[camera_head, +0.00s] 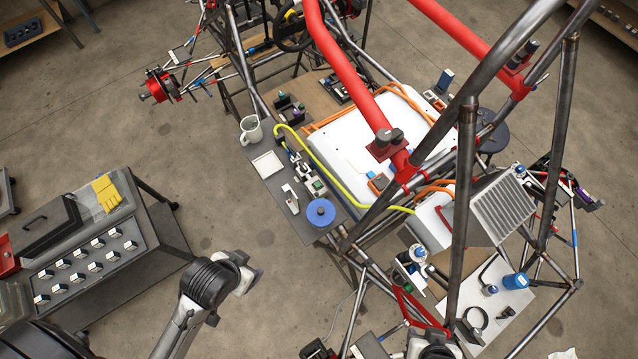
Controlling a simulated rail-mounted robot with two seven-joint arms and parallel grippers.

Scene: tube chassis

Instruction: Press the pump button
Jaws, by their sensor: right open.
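No part is clearly marked as the pump button, and I cannot single it out. A small white and dark fitting with blue rings (417,254) sits on the chassis frame at the right of centre; it may be the pump, but its details are too small to tell. My right gripper (364,348) is low at the bottom edge, partly cut off, open, and apart from this fitting. My left arm (206,284) comes in at the lower left over the floor; its fingers do not show.
Red and dark chassis tubes (467,200) cross above the white box (345,140). A grey table (270,190) holds a mug (251,130) and a blue disc (321,212). A white panel (510,305) bears a blue cylinder (516,281). A cart (160,235) stands left; floor between is clear.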

